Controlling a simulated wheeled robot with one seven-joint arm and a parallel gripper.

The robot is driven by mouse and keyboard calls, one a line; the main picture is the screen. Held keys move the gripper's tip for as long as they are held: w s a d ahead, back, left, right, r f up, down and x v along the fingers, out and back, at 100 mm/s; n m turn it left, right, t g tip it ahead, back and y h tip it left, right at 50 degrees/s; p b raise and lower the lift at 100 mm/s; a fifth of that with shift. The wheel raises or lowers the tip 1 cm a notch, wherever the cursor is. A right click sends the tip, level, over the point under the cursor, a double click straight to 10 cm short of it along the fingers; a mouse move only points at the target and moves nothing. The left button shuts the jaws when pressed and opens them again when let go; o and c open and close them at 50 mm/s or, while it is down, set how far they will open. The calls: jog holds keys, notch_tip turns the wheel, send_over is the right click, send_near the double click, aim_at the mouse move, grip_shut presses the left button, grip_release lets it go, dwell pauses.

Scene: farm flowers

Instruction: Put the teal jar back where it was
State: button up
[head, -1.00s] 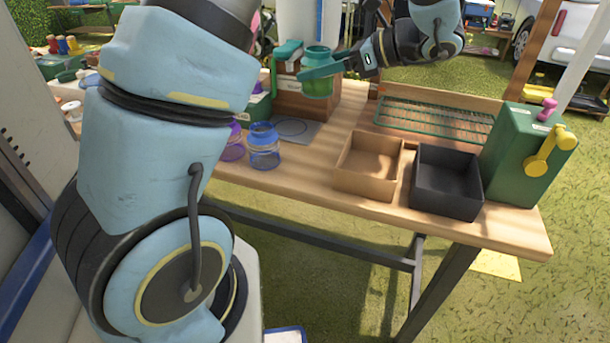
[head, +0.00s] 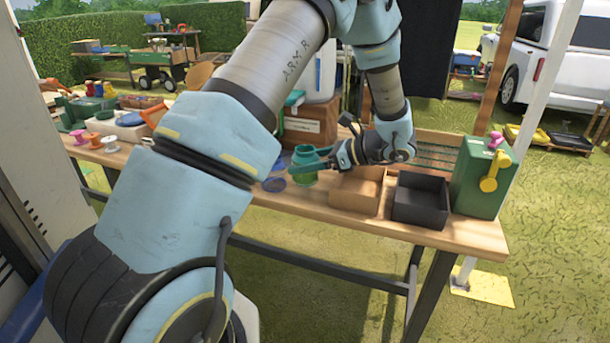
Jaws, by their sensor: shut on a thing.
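The teal jar (head: 305,154) is upright at the front part of the wooden table (head: 440,233), just left of the tan tray. My gripper (head: 303,168) comes from the right and is shut around the jar's middle. I cannot tell whether the jar's base touches the table. A blue jar (head: 274,184) stands close on the left of the teal jar, partly hidden by my arm.
The tan tray (head: 352,205) and a black tray (head: 419,212) stand right of the jar, with a green box with a yellow crank (head: 470,180) beyond them. A wooden crate (head: 308,127) stands behind. My arm hides the table left of the blue jar.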

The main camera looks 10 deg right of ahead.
aim_at(305, 175)
jog(key=shift+f, duration=1.8)
jog(key=shift+f, duration=0.2)
jog(key=o, duration=1.6)
jog(key=shift+r, duration=0.1)
jog(key=shift+r+p, duration=0.2)
jog(key=shift+p, duration=0.1)
jog(key=b+v, duration=0.2)
jog(key=v, duration=1)
jog(key=shift+f+b, duration=0.1)
jog(key=shift+b, duration=0.3)
